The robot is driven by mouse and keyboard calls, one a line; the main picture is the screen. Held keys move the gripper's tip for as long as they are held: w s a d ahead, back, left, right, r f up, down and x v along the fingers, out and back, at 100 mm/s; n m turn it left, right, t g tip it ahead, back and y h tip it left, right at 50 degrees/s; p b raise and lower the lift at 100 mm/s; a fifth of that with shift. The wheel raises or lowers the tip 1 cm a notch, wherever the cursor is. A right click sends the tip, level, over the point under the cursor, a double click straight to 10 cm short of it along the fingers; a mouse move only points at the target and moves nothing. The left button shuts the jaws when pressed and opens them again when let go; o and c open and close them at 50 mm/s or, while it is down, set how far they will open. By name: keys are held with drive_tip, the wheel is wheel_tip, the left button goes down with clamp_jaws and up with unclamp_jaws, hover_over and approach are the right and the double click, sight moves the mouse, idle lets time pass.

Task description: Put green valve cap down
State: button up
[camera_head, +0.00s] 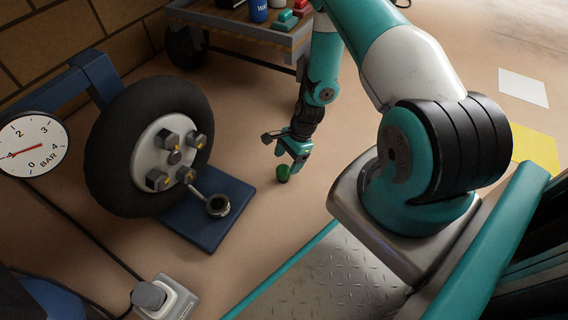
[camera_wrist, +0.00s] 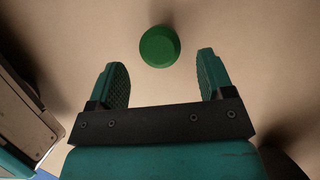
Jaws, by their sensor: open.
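The green valve cap (camera_head: 283,173) is on the tan floor, below and beside my gripper (camera_head: 291,163) in the head view. In the wrist view, the cap (camera_wrist: 160,46) shows as a round green disc, a little beyond the fingertips and between their lines. My gripper (camera_wrist: 163,80) is open, with its two teal fingers apart and nothing between them. The fingers do not appear to touch the cap.
A wheel (camera_head: 150,145) with large bolts stands at the left by a blue base plate (camera_head: 208,222). A pressure gauge (camera_head: 32,145) is far left. A cart (camera_head: 243,27) with cans stands behind. A socket block (camera_head: 165,299) lies front left. Floor around the cap is clear.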

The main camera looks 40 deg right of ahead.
drive_tip(key=p+v, duration=0.3)
drive_tip(key=v, duration=0.4)
drive_tip(key=w+a+r+n, duration=0.2)
drive_tip(key=a+r+n, duration=0.4)
drive_tip(key=r, duration=0.6)
drive_tip(key=w+a+r+n, duration=0.2)
drive_tip(key=a+r+n, duration=0.4)
drive_tip(key=r, duration=0.6)
drive_tip(key=s+a+r+n, duration=0.6)
drive_tip(key=s+r+n, duration=0.1)
drive_tip(key=s, duration=0.3)
drive_tip(key=s+a+r+n, duration=0.7)
drive_tip(key=s+r, duration=0.2)
drive_tip(key=r, duration=0.1)
drive_tip(key=shift+s+r+n+g, duration=0.25)
drive_tip(key=shift+s+n+g, duration=0.05)
drive_tip(key=shift+s, duration=0.05)
